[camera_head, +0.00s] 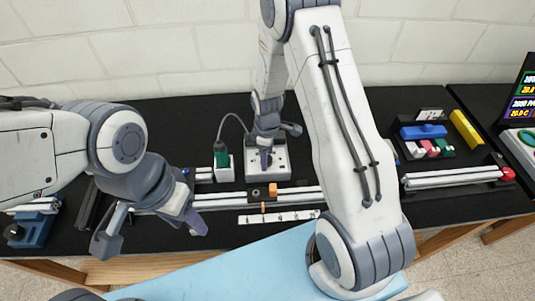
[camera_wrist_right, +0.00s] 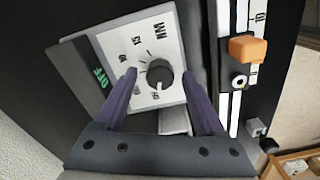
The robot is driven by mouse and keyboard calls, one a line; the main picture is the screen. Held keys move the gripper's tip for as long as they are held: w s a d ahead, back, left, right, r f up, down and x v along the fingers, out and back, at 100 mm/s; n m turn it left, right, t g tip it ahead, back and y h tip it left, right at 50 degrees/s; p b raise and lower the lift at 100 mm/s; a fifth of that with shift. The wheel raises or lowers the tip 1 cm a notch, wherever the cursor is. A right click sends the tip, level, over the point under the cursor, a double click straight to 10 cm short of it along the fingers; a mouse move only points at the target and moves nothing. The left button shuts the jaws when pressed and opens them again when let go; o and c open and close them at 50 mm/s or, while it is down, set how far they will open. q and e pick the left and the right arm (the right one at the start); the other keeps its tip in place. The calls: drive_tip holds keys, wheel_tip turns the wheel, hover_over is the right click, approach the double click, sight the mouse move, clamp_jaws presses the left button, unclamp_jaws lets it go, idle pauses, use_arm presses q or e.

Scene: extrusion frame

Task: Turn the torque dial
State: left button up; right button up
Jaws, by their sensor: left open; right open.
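The torque dial is a black round knob (camera_wrist_right: 158,82) on a white panel (camera_wrist_right: 133,50) with printed markings, beside a dark strip showing green "OFF" letters. In the head view its white box (camera_head: 255,171) stands at the back middle, partly hidden by my right gripper. My right gripper (camera_wrist_right: 159,76) is open, its purple fingers on either side of the knob in the picture. I cannot tell whether they touch it or hover above. My right gripper also shows over the box in the head view (camera_head: 275,148). My left gripper (camera_head: 150,228) is open and empty above the table's front left.
An orange block (camera_head: 272,190) sits on the rail in front. Coloured blocks (camera_head: 424,131) and a rail with a red knob (camera_head: 508,174) are at right. A blue mat (camera_head: 225,268) lies in front.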

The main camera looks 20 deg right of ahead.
drive_tip(key=shift+f, duration=0.2)
drive_tip(key=shift+c, duration=0.3)
clamp_jaws()
drive_tip(key=shift+m, duration=0.4)
drive_tip(key=m+b, duration=0.1)
drive_tip(key=m, duration=0.1)
drive_tip(key=shift+m, duration=0.4)
drive_tip(key=shift+m+b, duration=0.45)
drive_tip(key=shift+m, duration=1.05)
